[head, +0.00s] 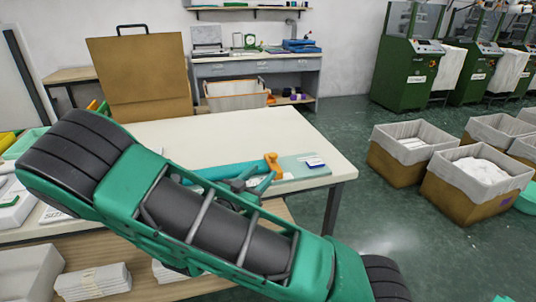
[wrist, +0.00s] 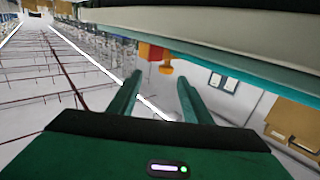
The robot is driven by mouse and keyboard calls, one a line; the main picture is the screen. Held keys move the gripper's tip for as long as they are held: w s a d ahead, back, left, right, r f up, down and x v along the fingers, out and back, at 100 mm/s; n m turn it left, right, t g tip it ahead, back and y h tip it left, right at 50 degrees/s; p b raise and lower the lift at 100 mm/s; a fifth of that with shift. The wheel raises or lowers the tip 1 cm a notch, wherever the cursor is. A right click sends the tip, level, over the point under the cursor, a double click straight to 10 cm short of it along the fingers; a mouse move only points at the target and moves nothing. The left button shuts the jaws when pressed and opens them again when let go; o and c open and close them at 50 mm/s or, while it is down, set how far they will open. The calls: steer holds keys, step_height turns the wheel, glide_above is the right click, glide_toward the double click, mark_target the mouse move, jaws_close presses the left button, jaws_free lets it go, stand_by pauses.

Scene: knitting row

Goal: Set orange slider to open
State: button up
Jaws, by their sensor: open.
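The orange slider (head: 272,163) shows in the head view at the right end of a teal bar (head: 228,170) on the white table. In the wrist view the orange slider (wrist: 151,52) has a small rounded knob (wrist: 166,68) hanging from the edge of the teal bar (wrist: 235,72). My gripper (wrist: 160,82) is open, with its two fingers pointing at the knob. The knob appears between the fingertips and slightly beyond them; I cannot tell whether they touch. In the head view my arm hides part of the table, and the gripper is small beside the slider.
The white table (head: 240,125) is bare behind the bar. A pale green plate (head: 305,165) with a label lies right of the slider. A brown board (head: 140,75) stands at the table's back left. Lined bins (head: 470,185) and green machines (head: 408,72) stand right.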

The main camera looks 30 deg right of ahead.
mark_target(273, 156)
steer(key=shift+w+a+t, duration=0.2)
steer(key=shift+w+t, duration=0.1)
steer(key=shift+w, duration=0.4)
steer(key=shift+w+d, duration=0.25)
steer(key=shift+d, duration=0.05)
steer(key=x, duration=1)
steer(key=shift+s, duration=0.1)
